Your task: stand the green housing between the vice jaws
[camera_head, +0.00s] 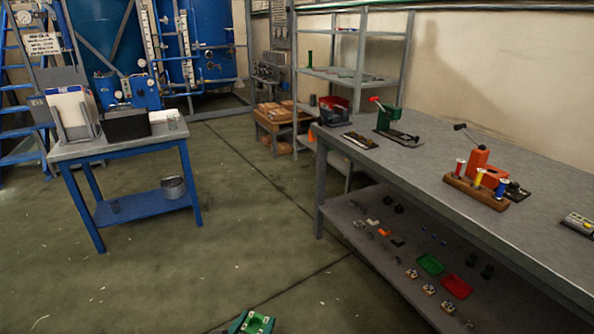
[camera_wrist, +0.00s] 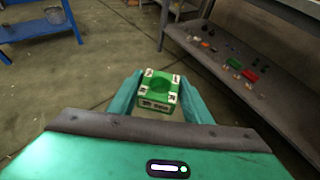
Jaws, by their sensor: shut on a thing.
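The green housing (camera_wrist: 158,92) is a small block with a round recess on top and pale corner pads. My gripper (camera_wrist: 157,96) is shut on it, with one teal finger on each side. In the head view the housing (camera_head: 259,323) shows at the bottom edge, held above the open floor, with part of my gripper (camera_head: 246,324) beside it. Its lower part is hidden there. I cannot make out a vice with certainty in either view.
A long grey workbench (camera_head: 420,178) on the right carries a green hand press (camera_head: 388,117), an orange lever tool (camera_head: 480,165) and a wooden rack (camera_head: 475,192). Its lower shelf (camera_head: 372,246) holds small parts. A blue-legged table (camera_head: 120,146) stands left. Floor between is clear.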

